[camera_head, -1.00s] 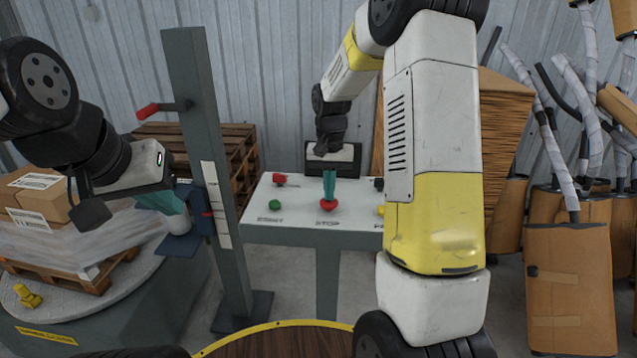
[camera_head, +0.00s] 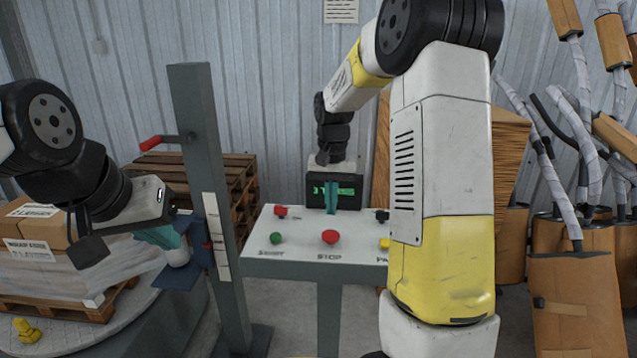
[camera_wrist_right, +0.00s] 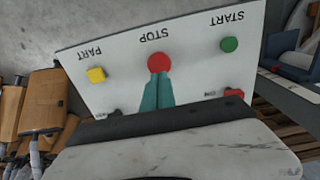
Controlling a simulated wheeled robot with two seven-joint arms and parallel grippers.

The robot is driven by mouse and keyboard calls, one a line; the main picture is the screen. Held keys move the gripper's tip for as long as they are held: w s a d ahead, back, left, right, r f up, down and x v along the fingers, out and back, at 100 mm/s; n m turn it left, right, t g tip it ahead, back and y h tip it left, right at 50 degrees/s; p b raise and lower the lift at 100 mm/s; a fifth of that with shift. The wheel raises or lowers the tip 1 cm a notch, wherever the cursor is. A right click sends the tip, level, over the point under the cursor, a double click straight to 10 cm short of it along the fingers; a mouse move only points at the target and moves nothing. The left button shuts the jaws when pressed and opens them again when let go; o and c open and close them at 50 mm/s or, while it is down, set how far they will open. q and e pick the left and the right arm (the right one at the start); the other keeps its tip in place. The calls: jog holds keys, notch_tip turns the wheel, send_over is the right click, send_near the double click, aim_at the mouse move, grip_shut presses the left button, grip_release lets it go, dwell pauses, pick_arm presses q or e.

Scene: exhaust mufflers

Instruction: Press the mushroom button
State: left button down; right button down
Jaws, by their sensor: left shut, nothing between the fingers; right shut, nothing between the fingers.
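The red mushroom button (camera_head: 330,236) sits on the white panel top, above the word STOP. It also shows in the right wrist view (camera_wrist_right: 159,62). My right gripper (camera_head: 331,210) has teal fingers, closed together and pointing down. In the head view they show just behind and above the button, with a gap in the picture. In the right wrist view the fingertips (camera_wrist_right: 159,76) appear close below the button; I cannot tell the exact height gap. My left gripper (camera_head: 178,250) is shut and empty at the left, beside the grey post.
A green START button (camera_head: 276,238) and a yellow button (camera_head: 384,243) flank the red one. A small red switch (camera_head: 281,211) and a display with green text (camera_head: 347,190) are at the panel's back. The grey post (camera_head: 212,190) stands left of the panel.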

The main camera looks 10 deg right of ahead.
notch_tip(320, 180, up, 7)
dwell(0.5)
jog(key=s+a+r+n+t+y, duration=0.1)
jog(key=s+r+n+t, duration=0.1)
jog(key=s, duration=1)
jog(key=s+a+r+n+t+y, duration=0.1)
jog(key=s+t, duration=0.3)
jog(key=s, duration=0.8)
jog(key=shift+s+a+r+n, duration=0.15)
jog(key=shift+a+r+n, duration=0.25)
jog(key=shift+r, duration=0.45)
